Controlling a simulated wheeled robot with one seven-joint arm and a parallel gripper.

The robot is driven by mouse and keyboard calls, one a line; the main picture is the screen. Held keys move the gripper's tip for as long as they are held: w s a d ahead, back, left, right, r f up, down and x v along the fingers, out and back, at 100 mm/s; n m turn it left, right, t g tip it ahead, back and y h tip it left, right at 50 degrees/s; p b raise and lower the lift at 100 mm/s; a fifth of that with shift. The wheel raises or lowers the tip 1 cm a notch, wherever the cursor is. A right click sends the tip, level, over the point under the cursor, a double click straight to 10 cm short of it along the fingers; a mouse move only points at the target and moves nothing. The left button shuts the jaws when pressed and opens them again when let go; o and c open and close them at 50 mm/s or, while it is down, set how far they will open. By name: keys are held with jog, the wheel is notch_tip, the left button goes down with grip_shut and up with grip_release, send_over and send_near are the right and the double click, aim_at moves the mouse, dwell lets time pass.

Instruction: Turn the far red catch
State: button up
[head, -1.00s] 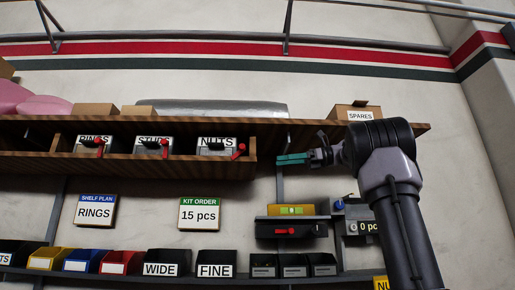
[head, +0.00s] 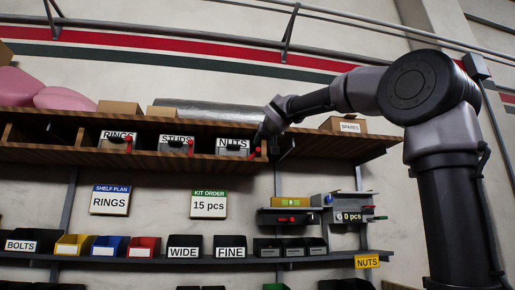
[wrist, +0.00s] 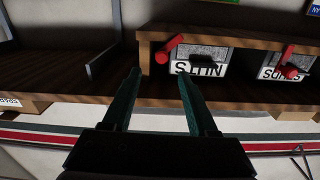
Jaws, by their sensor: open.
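Three bins labelled RINGS (head: 118,134), STUDS (head: 176,139) and NUTS (head: 232,143) sit in a wooden shelf, each with a red catch. The NUTS catch (head: 251,152) is at the right end of the row. In the wrist view, which is upside down, this catch (wrist: 169,48) is slanted and lies just beyond my fingertips. The STUDS catch (wrist: 291,61) is farther right there. My gripper (wrist: 160,78) is open, with two dark green fingers apart and nothing between them. In the head view, my gripper is partly hidden at the shelf's right end.
A wooden divider stands beside the NUTS bin, with an open shelf stretch past it. A SPARES box (head: 343,125) is on top of the shelf. Below are a wall device with a red part (head: 287,219) and a row of small bins (head: 183,247).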

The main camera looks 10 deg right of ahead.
aim_at(258, 149)
jog(key=w, duration=1)
jog(key=shift+w+a+r, duration=0.1)
jog(key=shift+w+a, duration=0.05)
jog(key=shift+w, duration=0.2)
